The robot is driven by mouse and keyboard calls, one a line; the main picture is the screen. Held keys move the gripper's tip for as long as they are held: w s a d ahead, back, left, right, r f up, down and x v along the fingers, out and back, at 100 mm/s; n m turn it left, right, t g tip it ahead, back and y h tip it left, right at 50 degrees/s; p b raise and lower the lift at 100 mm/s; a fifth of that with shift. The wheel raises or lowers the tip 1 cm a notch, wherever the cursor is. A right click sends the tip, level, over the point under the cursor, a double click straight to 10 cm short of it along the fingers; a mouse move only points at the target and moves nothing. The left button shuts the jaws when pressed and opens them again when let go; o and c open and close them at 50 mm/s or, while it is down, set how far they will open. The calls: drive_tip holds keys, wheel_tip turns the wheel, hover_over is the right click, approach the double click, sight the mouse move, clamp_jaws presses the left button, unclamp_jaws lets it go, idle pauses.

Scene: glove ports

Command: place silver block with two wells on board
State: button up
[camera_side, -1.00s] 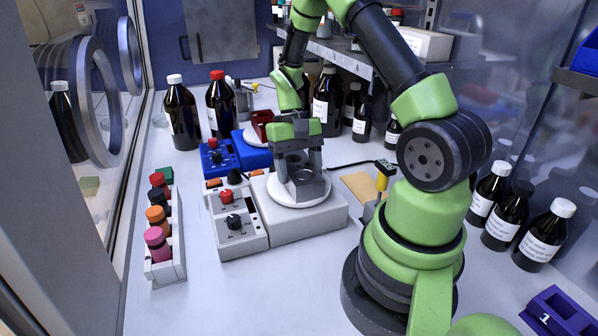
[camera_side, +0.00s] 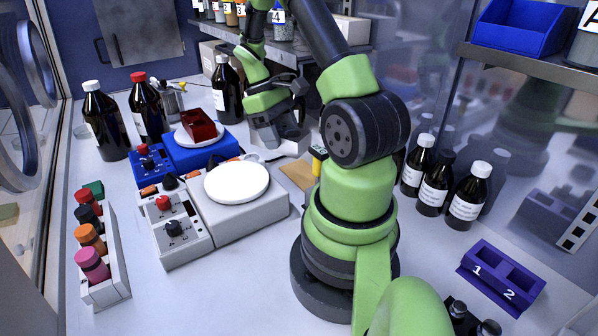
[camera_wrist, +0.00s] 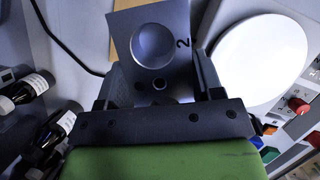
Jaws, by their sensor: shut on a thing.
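The silver block with two wells (camera_side: 291,134) is held in my gripper (camera_side: 276,128), over the table behind the round white plate. In the wrist view the block (camera_wrist: 128,37) sits between my two fingers, with one round well and the mark "2" showing; its other end is hidden by my gripper (camera_wrist: 158,84). A flat tan board (camera_side: 298,175) lies on the table just in front of and right of the block in the side view, partly hidden by my arm. In the wrist view part of a tan surface shows behind the block.
Dark bottles (camera_side: 435,185) and a purple two-well block (camera_side: 501,274) are at the right.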

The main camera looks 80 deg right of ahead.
sight(311, 176)
drive_tip(key=s+d+f+n, duration=0.1)
drive_tip(key=s+d+f, duration=0.1)
drive_tip(key=s+d+f+n+h, duration=0.1)
drive_tip(key=s+f+n, duration=0.1)
drive_tip(key=shift+s+d+f+n, duration=0.3)
drive_tip(key=shift+s+d+f, duration=0.05)
drive_tip(key=shift+d, duration=0.05)
drive_tip(key=shift+s+d+f, duration=0.1)
drive_tip(key=shift+f, duration=2.5)
drive_tip(key=shift+f, duration=0.1)
drive_tip(key=o, duration=1.3)
